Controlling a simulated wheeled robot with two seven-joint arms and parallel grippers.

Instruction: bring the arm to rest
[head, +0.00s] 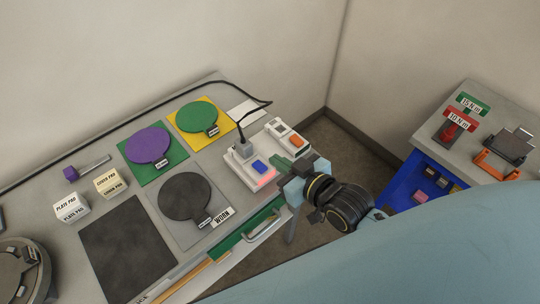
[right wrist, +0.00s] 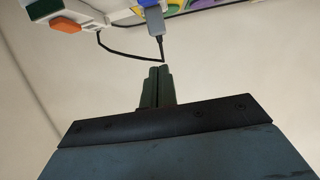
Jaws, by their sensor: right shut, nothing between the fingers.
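My right gripper (head: 282,163) reaches in from the right in the head view, at the right front edge of the grey table (head: 120,190). Its fingers are together and empty, close beside the white power strip (head: 243,182) with the lit red switch. In the right wrist view the shut fingers (right wrist: 158,88) point toward a pale wall, with the strip and a grey plug (right wrist: 154,22) beyond them at the top. Whether the fingers touch the strip cannot be told. My left gripper is not in view.
Green, purple and grey round pads lie on the table, with a black mat (head: 125,245) in front. A black cable (head: 225,84) runs along the back to the plug. A second bench (head: 470,115) with red and green tools stands right. Floor shows between them.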

